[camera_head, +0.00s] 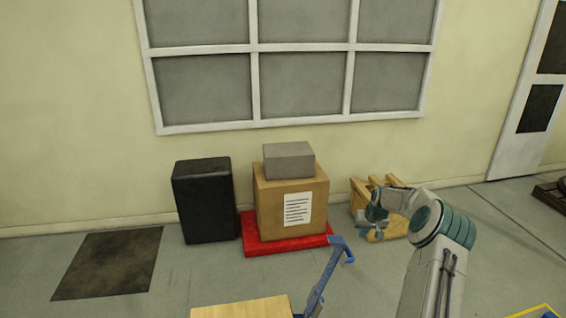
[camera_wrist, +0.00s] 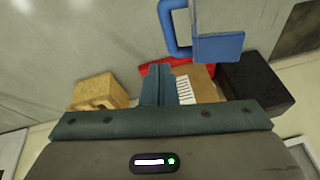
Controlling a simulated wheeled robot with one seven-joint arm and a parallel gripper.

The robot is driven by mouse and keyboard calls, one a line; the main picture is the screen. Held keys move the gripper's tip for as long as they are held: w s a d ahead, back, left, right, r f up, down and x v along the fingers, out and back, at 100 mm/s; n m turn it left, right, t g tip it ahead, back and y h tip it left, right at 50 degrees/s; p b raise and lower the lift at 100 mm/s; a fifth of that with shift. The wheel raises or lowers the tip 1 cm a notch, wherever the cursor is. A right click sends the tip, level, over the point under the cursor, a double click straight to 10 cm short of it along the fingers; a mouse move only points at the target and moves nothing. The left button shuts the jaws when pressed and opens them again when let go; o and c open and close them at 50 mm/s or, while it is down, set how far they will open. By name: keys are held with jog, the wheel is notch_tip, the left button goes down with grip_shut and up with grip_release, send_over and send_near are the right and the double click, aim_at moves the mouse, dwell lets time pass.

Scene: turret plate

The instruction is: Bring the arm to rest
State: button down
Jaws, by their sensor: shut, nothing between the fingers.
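My gripper (camera_head: 364,230) hangs at the end of my bent arm, right of centre in the head view. It appears in front of the wooden crate-like object (camera_head: 358,205) and partly hides it. In the wrist view my gripper's fingers (camera_wrist: 158,70) are together, with nothing between them. My arm rises from the lower right, bends at a teal-banded joint and reaches left. No task object is held.
A blue handle (camera_head: 328,270) rises beside a wooden top (camera_head: 240,308); it looms in the wrist view (camera_wrist: 218,47). Behind are a red platform (camera_head: 262,247) bearing a cardboard box (camera_head: 275,205) and grey block (camera_head: 288,160), and a black case (camera_head: 204,202).

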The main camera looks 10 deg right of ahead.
jog(key=s+a+r+n+g+h, duration=0.1)
jog(key=s+a+r, duration=0.5)
jog(key=a+r, duration=0.4)
jog(key=s+a+r+n+h, duration=0.1)
jog(key=s+a+r+n, duration=0.1)
jog(key=s+a+r, duration=0.85)
jog(key=s+a, duration=0.1)
jog(key=s, duration=0.6)
jog(key=s+a+r+y, duration=0.1)
jog(key=s+a, duration=0.3)
jog(key=s, duration=0.5)
jog(key=s+a+r+m, duration=0.1)
jog(key=s+a+r, duration=0.2)
jog(key=s, duration=0.7)
jog(key=shift+a, duration=0.35)
